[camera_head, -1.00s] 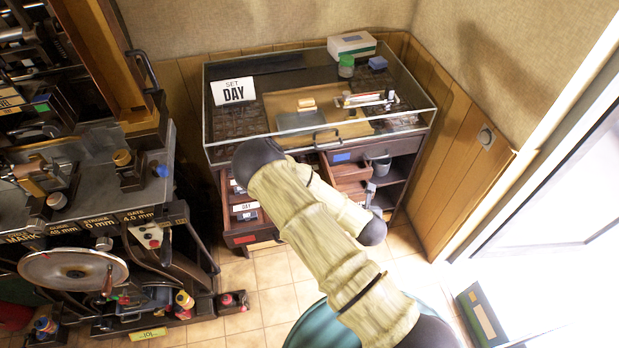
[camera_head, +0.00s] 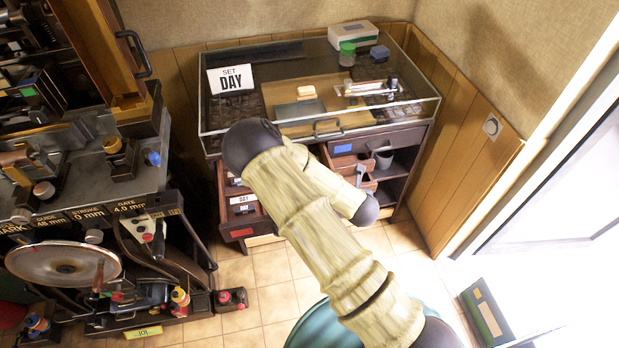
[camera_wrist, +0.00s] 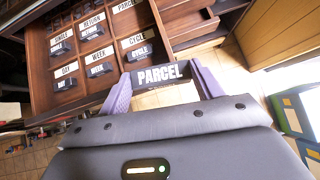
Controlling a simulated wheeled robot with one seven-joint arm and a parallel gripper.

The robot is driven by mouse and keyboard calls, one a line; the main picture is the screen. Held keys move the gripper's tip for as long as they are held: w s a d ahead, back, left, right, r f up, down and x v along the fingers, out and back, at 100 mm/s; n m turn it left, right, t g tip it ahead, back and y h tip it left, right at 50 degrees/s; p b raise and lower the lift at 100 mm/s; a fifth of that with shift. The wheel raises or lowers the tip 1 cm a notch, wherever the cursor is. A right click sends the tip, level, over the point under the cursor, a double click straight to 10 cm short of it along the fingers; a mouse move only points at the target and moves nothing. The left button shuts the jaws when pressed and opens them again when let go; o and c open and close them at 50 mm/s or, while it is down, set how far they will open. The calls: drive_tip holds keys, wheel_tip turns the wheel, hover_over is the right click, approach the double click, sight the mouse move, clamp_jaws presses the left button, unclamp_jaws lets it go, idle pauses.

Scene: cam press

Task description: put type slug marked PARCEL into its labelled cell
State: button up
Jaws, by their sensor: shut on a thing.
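The type slug marked PARCEL (camera_wrist: 160,76) is a dark block with white letters. My gripper (camera_wrist: 162,78) is shut on it, with a purple-grey finger at each end of the slug. The open drawer (camera_head: 223,200) of labelled cells shows partly in the head view; the wrist view shows it (camera_wrist: 30,85) beyond the slug, up and left. The PARCEL label (camera_wrist: 126,5) is at the top edge of the wrist view, and its cell (camera_wrist: 130,22) looks empty. The slug appears apart from that cell. In the head view my arm hides the gripper and slug.
Other cells hold slugs, such as DAY (camera_wrist: 66,82), WEEK (camera_wrist: 100,70) and CYCLE (camera_wrist: 142,50). A glass-topped cabinet (camera_head: 320,128) with a SET DAY card (camera_head: 232,79) stands above the drawer. Another open drawer (camera_head: 350,163) is to its right. A press (camera_head: 90,240) stands at left.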

drive_tip(key=shift+n+y, duration=0.4)
drive_tip(key=shift+n, duration=0.3)
drive_tip(key=w+a+b, duration=0.1)
drive_tip(key=b, duration=0.1)
drive_tip(key=a+b, duration=0.2)
drive_tip(key=w+a+f+b, duration=0.1)
drive_tip(key=b, duration=0.1)
drive_tip(key=shift+w+a+f, duration=0.1)
drive_tip(key=shift+w+a, duration=0.2)
drive_tip(key=shift+w, duration=0.05)
drive_tip(key=shift+w+a+b, duration=0.1)
drive_tip(key=shift+a+b, duration=0.15)
drive_tip(key=shift+b, duration=0.35)
drive_tip(key=shift+w+a+r, duration=0.1)
drive_tip(key=shift+r, duration=0.35)
